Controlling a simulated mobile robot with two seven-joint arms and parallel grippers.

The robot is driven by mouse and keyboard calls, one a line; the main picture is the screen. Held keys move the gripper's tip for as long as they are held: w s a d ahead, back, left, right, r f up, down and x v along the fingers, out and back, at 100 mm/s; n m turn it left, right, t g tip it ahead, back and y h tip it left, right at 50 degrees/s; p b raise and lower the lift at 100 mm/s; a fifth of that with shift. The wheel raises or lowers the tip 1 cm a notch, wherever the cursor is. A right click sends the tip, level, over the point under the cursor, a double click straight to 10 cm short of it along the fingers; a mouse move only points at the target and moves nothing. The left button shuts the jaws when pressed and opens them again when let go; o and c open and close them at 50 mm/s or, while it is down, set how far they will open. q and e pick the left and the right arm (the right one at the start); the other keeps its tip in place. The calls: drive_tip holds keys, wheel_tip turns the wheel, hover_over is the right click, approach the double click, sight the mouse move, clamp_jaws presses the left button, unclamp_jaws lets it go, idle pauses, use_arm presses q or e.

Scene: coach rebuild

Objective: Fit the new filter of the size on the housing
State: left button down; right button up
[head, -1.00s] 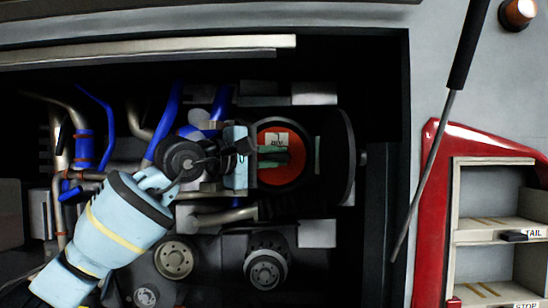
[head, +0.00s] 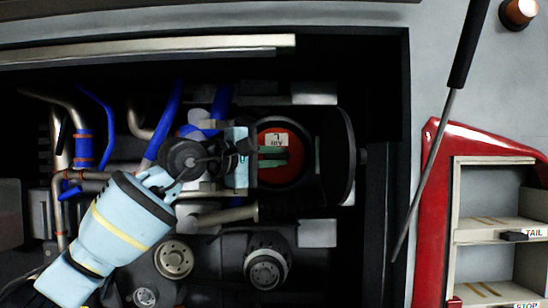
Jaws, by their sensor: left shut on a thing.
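A dark round lid (head: 340,155) stands open at the right of the housing. My left gripper (head: 272,156) reaches in from the left, with its greenish fingers over the middle of the red face, just below the label. It is shut on the filter. The fingers hide part of the face, and the depth of the filter cannot be judged exactly. My right gripper is not in view.
Pipes and blue hoses (head: 84,148) crowd the bay at the left. Pulleys (head: 266,270) lie below the housing. A dark strut (head: 428,170) slants across the right. A red-framed shelf unit (head: 435,190) with labelled compartments stands at far right.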

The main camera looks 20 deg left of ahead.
use_arm(q)
drive_tip(key=shift+w+a, duration=0.25)
drive_tip(key=shift+w, duration=0.5)
drive_tip(key=c, duration=1.4)
unclamp_jaws()
drive_tip(key=shift+a, duration=0.1)
drive_tip(key=o, duration=0.4)
drive_tip(key=shift+w+f, duration=0.1)
drive_tip(key=shift+o, duration=0.2)
